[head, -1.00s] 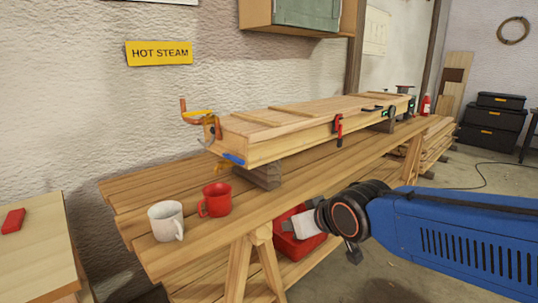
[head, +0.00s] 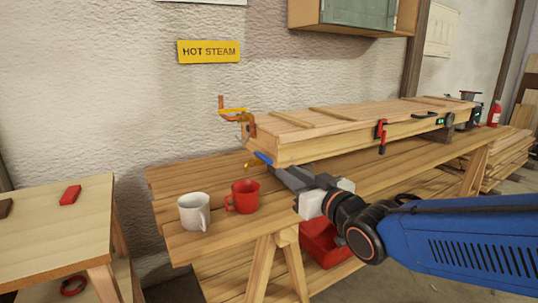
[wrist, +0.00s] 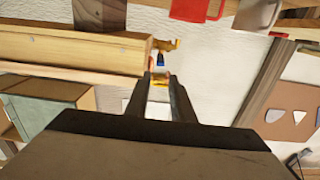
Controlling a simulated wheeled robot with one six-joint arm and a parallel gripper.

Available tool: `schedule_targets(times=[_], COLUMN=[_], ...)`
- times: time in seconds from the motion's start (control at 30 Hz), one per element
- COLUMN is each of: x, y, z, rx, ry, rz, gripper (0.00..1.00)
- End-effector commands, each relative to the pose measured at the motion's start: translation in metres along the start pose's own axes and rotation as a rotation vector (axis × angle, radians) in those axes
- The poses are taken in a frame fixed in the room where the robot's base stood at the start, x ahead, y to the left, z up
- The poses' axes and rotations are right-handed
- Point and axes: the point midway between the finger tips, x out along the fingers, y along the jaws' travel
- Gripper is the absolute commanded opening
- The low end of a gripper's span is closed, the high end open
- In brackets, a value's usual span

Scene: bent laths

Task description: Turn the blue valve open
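The blue valve handle (head: 263,158) is a short lever low on the near end of the long wooden box (head: 320,149). In the wrist view the blue handle (wrist: 160,59) shows just beyond my fingertips, with brass-yellow parts around it. My gripper (head: 280,172) is beside the box's near end, its fingers pointing toward the blue handle. In the wrist view my gripper (wrist: 160,78) is open, with a narrow gap between the fingers. I cannot tell whether a finger touches the handle; nothing is clearly held.
A yellow handle (head: 232,110) on copper pipe is above the blue one, below a HOT STEAM sign (head: 209,51). A white mug (head: 194,212) and a red mug (head: 243,197) stand on the bench near my gripper. Red clamps (head: 381,133) grip the box side.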

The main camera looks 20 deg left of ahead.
Motion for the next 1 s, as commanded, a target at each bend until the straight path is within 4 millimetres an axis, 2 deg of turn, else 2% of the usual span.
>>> schedule_targets(times=[0.8,1.0], x=[0.125,0.15], y=[0.001,0.001], z=[0.001,0.001], rx=[0.0,0.0], ry=[-0.002,-0.002], rz=[0.001,0.001], gripper=[0.22,0.22])
